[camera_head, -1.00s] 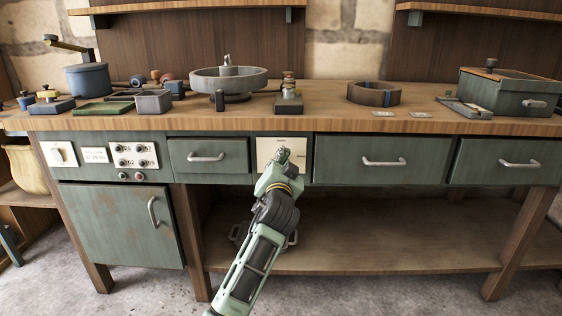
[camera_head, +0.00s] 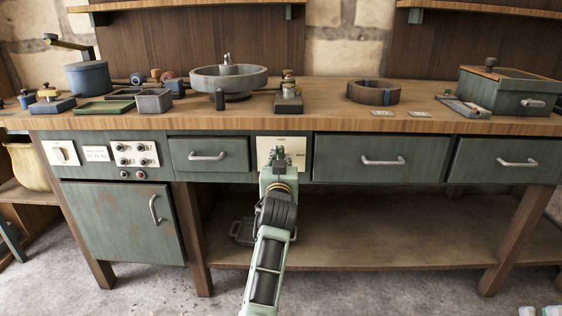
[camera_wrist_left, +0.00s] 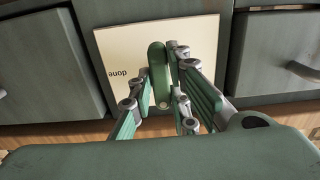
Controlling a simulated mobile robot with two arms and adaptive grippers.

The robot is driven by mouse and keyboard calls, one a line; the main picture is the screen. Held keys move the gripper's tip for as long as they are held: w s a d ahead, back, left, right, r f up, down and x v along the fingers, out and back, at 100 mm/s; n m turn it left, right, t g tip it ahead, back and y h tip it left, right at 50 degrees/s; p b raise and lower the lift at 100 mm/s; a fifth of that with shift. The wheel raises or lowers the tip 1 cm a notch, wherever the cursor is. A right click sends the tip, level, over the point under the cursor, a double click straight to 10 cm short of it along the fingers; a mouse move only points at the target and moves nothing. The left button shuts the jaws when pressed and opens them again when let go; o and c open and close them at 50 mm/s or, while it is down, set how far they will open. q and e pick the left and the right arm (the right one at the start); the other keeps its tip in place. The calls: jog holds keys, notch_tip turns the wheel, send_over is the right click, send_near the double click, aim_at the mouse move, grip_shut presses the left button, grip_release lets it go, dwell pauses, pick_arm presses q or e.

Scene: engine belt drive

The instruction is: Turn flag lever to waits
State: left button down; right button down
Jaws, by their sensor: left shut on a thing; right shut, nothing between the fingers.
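The flag lever shows in the left wrist view as a green rounded bar (camera_wrist_left: 157,70) standing out from a cream plate (camera_wrist_left: 200,32). The word "done" reads upside down on the plate, left of the lever. My left gripper (camera_wrist_left: 160,95) is shut on the lever, one finger on each side. In the head view my left gripper (camera_head: 277,157) stands in front of the plate (camera_head: 263,146) and hides the lever. Small labels show at the plate's top and right, too small to read.
Closed drawers flank the plate, left (camera_head: 208,156) and right (camera_head: 383,160). A switch panel (camera_head: 135,155) and a cabinet door (camera_head: 125,222) are further left. The bench top (camera_head: 330,112) above carries a round basin (camera_head: 228,80) and a green box (camera_head: 510,94).

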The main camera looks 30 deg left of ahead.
pick_arm(q)
jog(key=shift+f, duration=0.1)
dwell(0.3)
jog(key=c, duration=1.7)
grip_release()
jog(key=shift+v, duration=3.8)
jog(key=shift+a, duration=0.1)
